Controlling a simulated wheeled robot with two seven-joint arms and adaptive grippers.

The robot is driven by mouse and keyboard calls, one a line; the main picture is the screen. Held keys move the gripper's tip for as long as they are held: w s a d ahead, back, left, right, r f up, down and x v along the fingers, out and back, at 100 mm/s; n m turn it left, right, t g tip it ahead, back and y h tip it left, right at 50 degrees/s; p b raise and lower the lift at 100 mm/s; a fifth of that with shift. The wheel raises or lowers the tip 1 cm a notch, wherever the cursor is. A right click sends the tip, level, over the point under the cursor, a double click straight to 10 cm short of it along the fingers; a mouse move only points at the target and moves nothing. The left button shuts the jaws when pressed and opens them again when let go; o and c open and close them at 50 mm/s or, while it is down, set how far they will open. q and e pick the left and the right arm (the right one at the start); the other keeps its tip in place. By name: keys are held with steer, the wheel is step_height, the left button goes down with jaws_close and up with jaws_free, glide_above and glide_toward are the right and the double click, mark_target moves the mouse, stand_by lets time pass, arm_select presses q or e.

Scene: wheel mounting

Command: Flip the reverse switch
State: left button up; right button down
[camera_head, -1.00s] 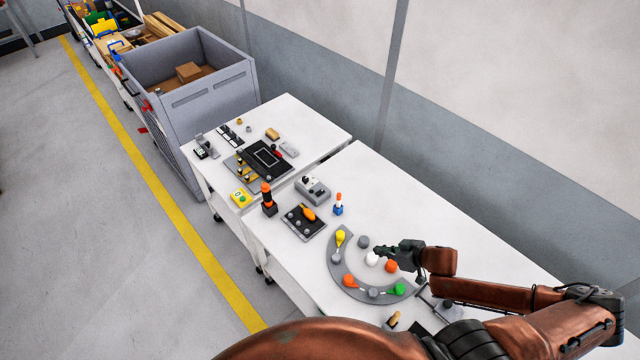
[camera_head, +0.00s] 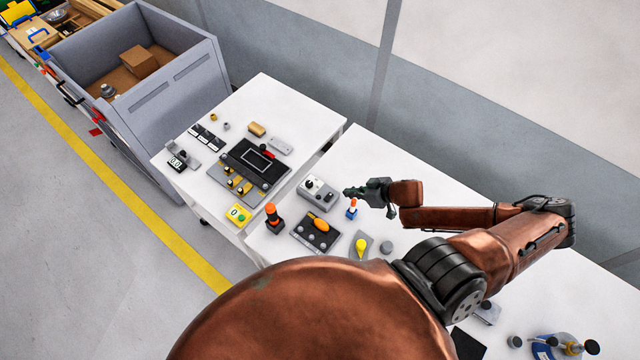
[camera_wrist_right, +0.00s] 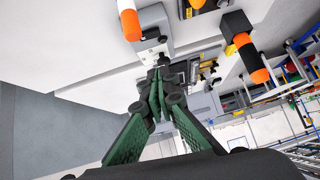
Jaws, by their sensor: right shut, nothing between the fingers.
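A grey box (camera_head: 306,192) with small dark knobs and a pale-topped control stands on the white table. It looks like the switch box, but no label is readable to confirm a reverse switch. My right gripper (camera_head: 348,191) is just right of this box, with its fingers pointing left toward it. In the right wrist view the gripper (camera_wrist_right: 157,72) is shut and empty, its tips over the near end of the grey box (camera_wrist_right: 153,20). Whether the tips touch it I cannot tell. My left gripper is out of view.
An orange-and-white post on a blue base (camera_head: 352,211) stands close below my right gripper. A black panel with an orange knob (camera_head: 318,228), a black-and-orange lever (camera_head: 273,215) and a yellow knob (camera_head: 361,247) are nearby. A grey crate (camera_head: 190,90) stands beyond the tables.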

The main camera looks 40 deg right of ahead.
glide_above(325, 198)
steer(key=s+d, duration=0.1)
steer(key=s, duration=0.1)
steer(key=f, duration=0.7)
steer(key=shift+s+d, duration=0.15)
steer(key=shift+d, duration=0.05)
step_height(325, 198, down, 2)
steer(key=shift+s+f, duration=0.1)
steer(key=shift+f, duration=0.15)
steer(key=shift+a+f, duration=0.1)
steer(key=shift+f, duration=0.65)
arm_select(q)
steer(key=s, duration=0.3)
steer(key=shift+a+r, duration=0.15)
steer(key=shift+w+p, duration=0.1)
steer(key=shift+p, duration=0.2)
arm_select(e)
steer(key=shift+s, duration=0.1)
